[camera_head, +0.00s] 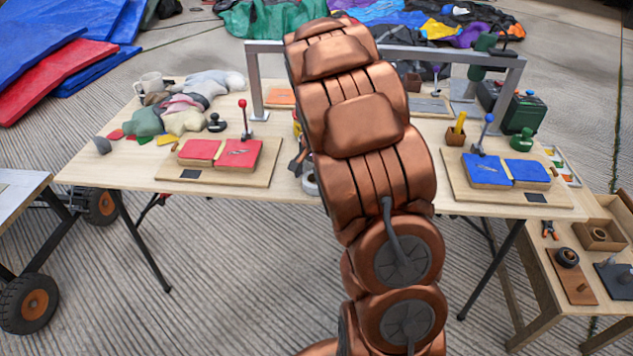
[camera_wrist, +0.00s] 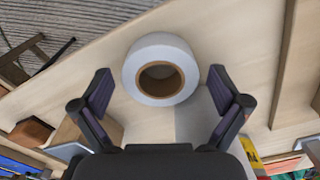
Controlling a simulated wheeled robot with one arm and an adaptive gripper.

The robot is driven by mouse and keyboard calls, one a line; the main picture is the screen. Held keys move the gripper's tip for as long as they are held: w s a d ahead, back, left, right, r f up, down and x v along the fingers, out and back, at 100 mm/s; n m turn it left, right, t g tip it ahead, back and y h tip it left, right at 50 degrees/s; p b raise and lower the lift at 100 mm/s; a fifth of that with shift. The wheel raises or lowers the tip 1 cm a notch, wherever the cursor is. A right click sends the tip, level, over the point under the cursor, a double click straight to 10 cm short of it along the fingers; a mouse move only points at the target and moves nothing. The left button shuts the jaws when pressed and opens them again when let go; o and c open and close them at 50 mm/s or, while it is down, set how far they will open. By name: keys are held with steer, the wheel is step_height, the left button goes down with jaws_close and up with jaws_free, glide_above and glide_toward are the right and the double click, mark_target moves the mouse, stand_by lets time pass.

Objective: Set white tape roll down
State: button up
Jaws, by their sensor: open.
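The white tape roll (camera_wrist: 160,49) lies flat on the pale wooden table (camera_wrist: 240,48) in the wrist view, its brown core facing up. My gripper (camera_wrist: 160,78) is open, with one dark finger on each side of the roll. A gap shows between each finger and the roll, and it appears untouched. In the head view my arm hides most of the gripper; a sliver of the roll (camera_head: 310,184) shows at the table's front part beside the arm.
A board with red pads and a red-knobbed lever (camera_head: 220,152) is on the left. A board with blue pads (camera_head: 505,172) is on the right. A grey metal frame (camera_head: 455,53) spans the table's back. A side table (camera_head: 555,290) holds small parts.

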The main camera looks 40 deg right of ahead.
steer(key=shift+c, duration=0.3)
steer(key=c, duration=1.3)
steer(key=shift+c, duration=0.2)
steer(key=shift+r, duration=0.15)
